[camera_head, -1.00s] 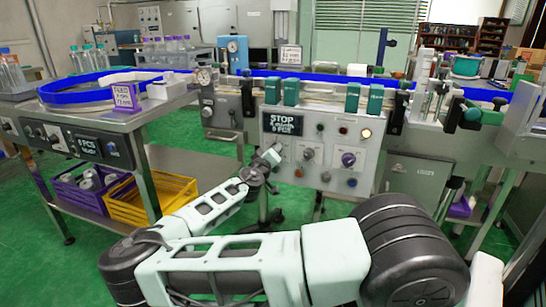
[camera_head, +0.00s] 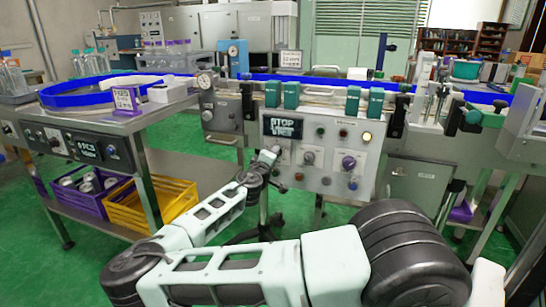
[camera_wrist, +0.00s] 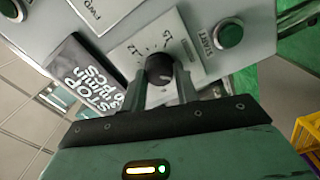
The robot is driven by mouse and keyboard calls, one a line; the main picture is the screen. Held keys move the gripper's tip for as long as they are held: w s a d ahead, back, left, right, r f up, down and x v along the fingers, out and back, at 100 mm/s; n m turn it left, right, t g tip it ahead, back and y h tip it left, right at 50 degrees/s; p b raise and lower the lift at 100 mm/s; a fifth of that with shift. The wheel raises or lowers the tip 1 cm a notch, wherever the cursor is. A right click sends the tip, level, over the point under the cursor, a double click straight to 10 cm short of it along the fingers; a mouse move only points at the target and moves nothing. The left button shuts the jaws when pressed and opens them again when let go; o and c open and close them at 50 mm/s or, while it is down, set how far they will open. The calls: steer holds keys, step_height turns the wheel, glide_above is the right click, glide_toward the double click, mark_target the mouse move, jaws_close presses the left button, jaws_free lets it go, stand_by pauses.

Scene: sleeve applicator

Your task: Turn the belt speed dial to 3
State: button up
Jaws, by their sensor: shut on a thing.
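The dial (camera_wrist: 159,68) is a dark round knob on a light plate with printed numbers in the wrist view. My gripper (camera_wrist: 161,82) has one finger on each side of the knob and is shut on it. I cannot read the pointer's setting clearly. In the head view my gripper (camera_head: 272,153) reaches the left part of the light grey control panel (camera_head: 335,135). The knob it holds is mostly hidden there. The panel also bears a grey knob (camera_head: 309,157) and a purple knob (camera_head: 348,162).
A green START button (camera_wrist: 229,35) lies beside the dial plate, and a black display (camera_wrist: 87,75) with white text is on the other side. Green blocks (camera_head: 291,95) line the panel's top. A steel table (camera_head: 130,118) with a yellow crate (camera_head: 165,205) below stands left.

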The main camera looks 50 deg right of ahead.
steer(key=o, duration=1)
steer(key=shift+a, duration=0.15)
steer(key=shift+p+v, duration=0.3)
steer(key=shift+v, duration=8.25)
steer(key=shift+f, duration=0.1)
